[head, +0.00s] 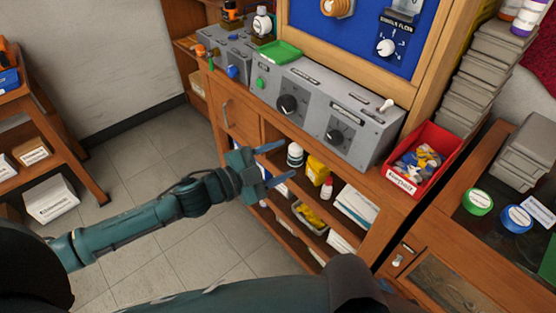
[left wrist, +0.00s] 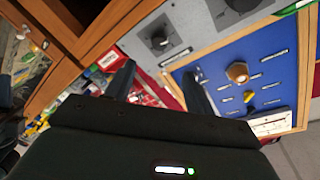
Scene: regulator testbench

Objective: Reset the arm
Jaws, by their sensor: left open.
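My left arm reaches in from the left in the head view, stretched over the floor toward the front of the wooden workbench (head: 250,160). Its gripper (head: 280,162) is open and empty, with two blue-tinted fingers spread apart in front of the shelf opening. In the left wrist view the two dark fingers of the gripper (left wrist: 158,82) are also apart, with nothing held between them. My right gripper is not in view.
Grey control panels (head: 319,117) with black knobs stand on the bench, with a green tray (head: 278,52) on top. A red bin (head: 399,190) of small parts sits right of them. A blue board (head: 364,28) rises behind. Bare tiled floor (head: 150,155) lies left.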

